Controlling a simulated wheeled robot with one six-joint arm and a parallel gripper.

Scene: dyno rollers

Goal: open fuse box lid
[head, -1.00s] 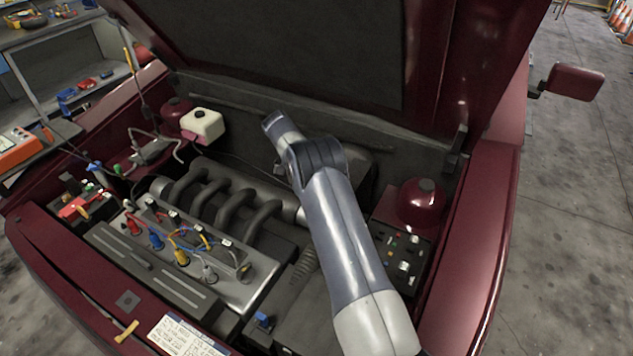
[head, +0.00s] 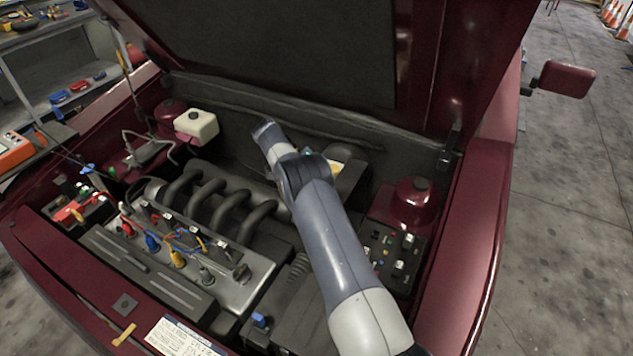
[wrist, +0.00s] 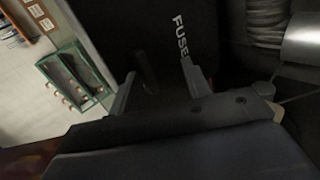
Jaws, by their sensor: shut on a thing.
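The fuse box lid (wrist: 163,25) is a dark panel with white "FUSE" lettering in the wrist view. My gripper (wrist: 160,85) is at the lid, its two grey fingers apart with a dark, narrow handle-like part (wrist: 148,70) between them. The gripper is shut on this part, though contact is hard to see in the dim picture. In the head view my arm reaches over the engine bay and I cannot make out the fingers or the lid lettering.
A dark panel with small coloured parts (head: 398,262) lies right of my arm, by a red dome (head: 414,200). The engine (head: 215,215) with coloured leads is to the left. The raised hood (head: 290,45) hangs above. A white reservoir (head: 196,125) stands at the back left.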

